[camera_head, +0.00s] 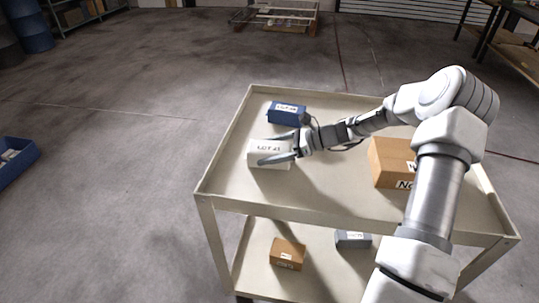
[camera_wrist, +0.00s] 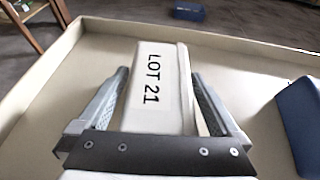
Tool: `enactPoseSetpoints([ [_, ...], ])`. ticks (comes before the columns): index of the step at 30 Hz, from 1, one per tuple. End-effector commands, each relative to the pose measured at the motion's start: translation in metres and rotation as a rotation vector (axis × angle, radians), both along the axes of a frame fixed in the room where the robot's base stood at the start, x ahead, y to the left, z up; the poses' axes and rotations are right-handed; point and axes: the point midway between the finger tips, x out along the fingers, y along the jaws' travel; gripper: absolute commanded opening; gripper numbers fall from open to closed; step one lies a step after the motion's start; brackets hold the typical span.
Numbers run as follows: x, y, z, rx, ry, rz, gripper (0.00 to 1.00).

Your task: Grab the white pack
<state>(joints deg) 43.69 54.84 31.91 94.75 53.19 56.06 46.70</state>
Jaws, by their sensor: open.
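The white pack (camera_head: 268,148), marked LOT 21, lies on the top shelf of the cart near its left side. My gripper (camera_head: 281,147) is at the pack in the head view. In the wrist view the white pack (camera_wrist: 155,92) lies between the two open fingers of my gripper (camera_wrist: 157,95). A finger stands along each side of it, and narrow gaps seem to show. Part of the pack's near end is hidden by the gripper's dark palm.
A blue box (camera_head: 287,112) lies just behind the pack on the cart (camera_head: 225,178); it shows at right in the wrist view (camera_wrist: 301,118). A larger brown box (camera_head: 392,160) stands right. The cart has a raised rim. A brown box (camera_head: 287,253) and a grey box (camera_head: 353,239) lie below.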

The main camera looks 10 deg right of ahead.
Motion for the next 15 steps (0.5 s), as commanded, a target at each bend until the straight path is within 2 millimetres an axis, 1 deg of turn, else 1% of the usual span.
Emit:
enactPoseSetpoints([
  [1, -0.0001, -0.0002, 0.0001, 0.0, 0.0, 0.0, 1.0],
  [2, -0.0001, -0.0002, 0.0, 0.0, 0.0, 0.0, 0.95],
  [6, -0.0001, -0.0003, -0.0001, 0.0, 0.0, 0.0, 0.69],
  [14, -0.0002, -0.0006, 0.0, 0.0, 0.0, 0.0, 0.23],
  [15, -0.0002, -0.0006, 0.0, 0.0, 0.0, 0.0, 0.15],
])
